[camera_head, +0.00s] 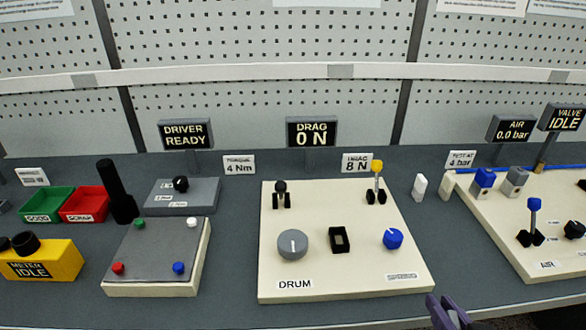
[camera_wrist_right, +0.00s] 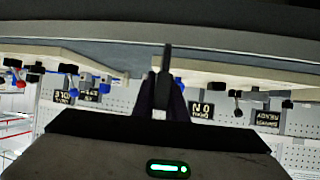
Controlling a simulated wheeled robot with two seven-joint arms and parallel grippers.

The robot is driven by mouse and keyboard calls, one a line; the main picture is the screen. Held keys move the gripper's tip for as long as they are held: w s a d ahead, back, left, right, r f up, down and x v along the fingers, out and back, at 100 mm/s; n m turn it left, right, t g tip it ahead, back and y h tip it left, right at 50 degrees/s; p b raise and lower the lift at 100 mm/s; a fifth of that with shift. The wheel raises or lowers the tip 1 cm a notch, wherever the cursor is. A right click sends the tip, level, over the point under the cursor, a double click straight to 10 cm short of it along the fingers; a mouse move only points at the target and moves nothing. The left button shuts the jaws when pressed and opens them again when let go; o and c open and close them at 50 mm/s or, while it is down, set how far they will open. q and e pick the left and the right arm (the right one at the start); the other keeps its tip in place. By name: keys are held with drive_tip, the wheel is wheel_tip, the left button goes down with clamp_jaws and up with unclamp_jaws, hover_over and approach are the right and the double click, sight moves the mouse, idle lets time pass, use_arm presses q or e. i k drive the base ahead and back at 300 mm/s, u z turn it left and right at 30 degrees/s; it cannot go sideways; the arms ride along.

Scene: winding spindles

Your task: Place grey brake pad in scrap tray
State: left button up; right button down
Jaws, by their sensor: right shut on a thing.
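The red scrap tray (camera_head: 101,190), labelled SCRAP, stands at the left of the bench beside the green GOOD tray (camera_head: 62,192). My right gripper (camera_head: 446,312) shows only in part at the bottom edge of the head view, in front of the bench and far to the right of the scrap tray. In the wrist view, its fingers (camera_wrist_right: 163,96) are shut on a thin dark grey piece (camera_wrist_right: 167,60), which looks like the grey brake pad. The piece stands out past the fingertips. It cannot be made out in the head view. My left gripper is not in view.
A black upright handle (camera_head: 113,182) stands just right of the scrap tray. The yellow meter (camera_head: 50,262) is in front of the trays. The cream drum board (camera_head: 345,270) with knobs and levers lies between my right gripper and the trays. Two white blocks (camera_head: 420,187) stand right of it.

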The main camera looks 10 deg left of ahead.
sight(83, 208)
drive_tip(key=z, duration=1.9)
drive_tip(key=k, duration=2.05)
drive_tip(key=u, duration=2.9)
drive_tip(key=i, duration=0.5)
drive_tip(key=z, duration=0.1)
